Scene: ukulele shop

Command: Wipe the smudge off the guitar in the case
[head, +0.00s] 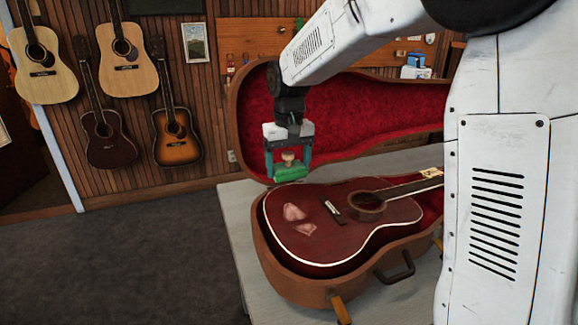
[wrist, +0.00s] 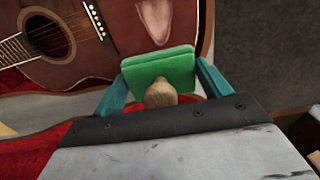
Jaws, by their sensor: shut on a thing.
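A dark red guitar (head: 335,240) lies face up in an open brown case (head: 290,285) with red lining. Two pale pinkish smudges, one larger (head: 294,212) and one smaller (head: 306,229), show on its lower body. In the wrist view one smudge (wrist: 155,18) shows on the guitar (wrist: 90,40), just beyond the pad. My gripper (head: 288,165) is shut on a green pad (head: 291,174) with a wooden knob (head: 288,157). The green pad (wrist: 160,70) also shows between the fingers in the wrist view. It appears above the guitar's far edge, apart from the smudges.
The case lid (head: 345,125) stands open behind the guitar. The case rests on a grey table (head: 232,205). Several guitars hang on the wood-panelled wall at left, one being a sunburst guitar (head: 176,135). The grey floor (head: 110,260) at left is clear.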

